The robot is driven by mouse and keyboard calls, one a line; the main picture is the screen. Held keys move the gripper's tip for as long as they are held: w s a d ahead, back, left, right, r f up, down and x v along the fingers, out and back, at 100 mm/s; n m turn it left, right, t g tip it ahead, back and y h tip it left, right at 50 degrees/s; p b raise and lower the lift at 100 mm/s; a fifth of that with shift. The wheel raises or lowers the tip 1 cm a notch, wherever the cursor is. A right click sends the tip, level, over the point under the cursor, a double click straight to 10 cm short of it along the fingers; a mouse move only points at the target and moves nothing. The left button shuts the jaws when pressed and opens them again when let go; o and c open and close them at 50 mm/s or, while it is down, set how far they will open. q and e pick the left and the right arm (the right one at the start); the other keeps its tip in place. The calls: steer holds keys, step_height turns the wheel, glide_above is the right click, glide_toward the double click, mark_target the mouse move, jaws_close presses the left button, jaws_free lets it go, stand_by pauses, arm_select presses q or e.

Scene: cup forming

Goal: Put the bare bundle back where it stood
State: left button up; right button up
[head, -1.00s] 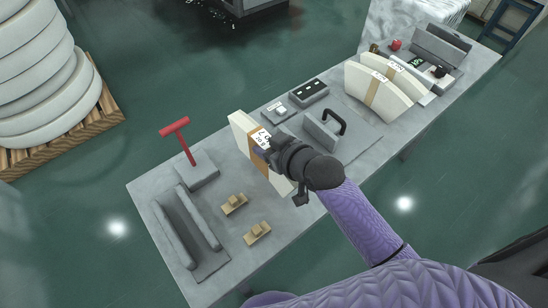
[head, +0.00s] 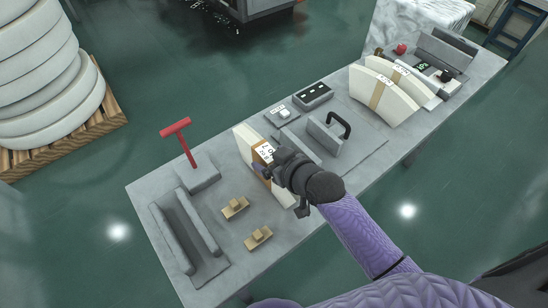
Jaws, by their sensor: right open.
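A white paper bundle (head: 243,139) with an orange-brown band and a printed label stands on edge on the grey table (head: 218,255), left of the middle. My right gripper (head: 270,168) is open at the bundle's near right side; its fingers are partly hidden by its own body and the bundle. I cannot tell whether a finger touches the paper. Two curved white bundles stand at the back right: the nearer one (head: 396,106) has a tan band, and the farther one (head: 412,82) is partly hidden and shows a label. My left gripper is not in view.
A grey block with a red T-handle (head: 176,127), a grey channel (head: 182,240) and two small tan pieces (head: 235,208) (head: 258,238) lie to the left. A grey block with a black handle (head: 327,134) and a dark switch box (head: 314,95) stand to the right.

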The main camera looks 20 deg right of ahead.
steer(key=shift+s+r, duration=0.15)
steer(key=shift+r, duration=0.15)
steer(key=p+v, duration=0.4)
steer(key=v, duration=0.7)
steer(key=shift+f, duration=0.1)
steer(key=shift+s+d, duration=0.15)
steer(key=shift+s, duration=0.15)
